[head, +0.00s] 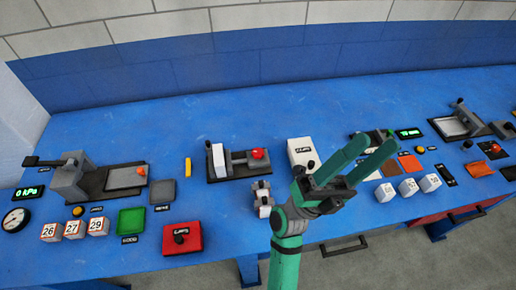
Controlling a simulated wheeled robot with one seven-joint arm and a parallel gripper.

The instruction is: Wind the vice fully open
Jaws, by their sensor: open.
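I cannot tell for sure which device is the vice. A dark-based device (235,173) in the middle of the blue bench has a pale upright plate, a grey block and a red knob, with a gap between plate and block. Another device (383,135), dark and low, is partly hidden behind my fingers, beside a green display (410,132). My gripper (378,147) is green with dark joints. Its two fingers are spread apart and empty, pointing up and right over the bench. I cannot tell its height above the bench.
A lever press (70,178), gauge (15,219), numbered cubes (74,228) and a red box (182,238) stand left. A white box (301,152) with a black knob stands behind my wrist. A framed plate device (458,125) stands far right. The back of the bench is clear.

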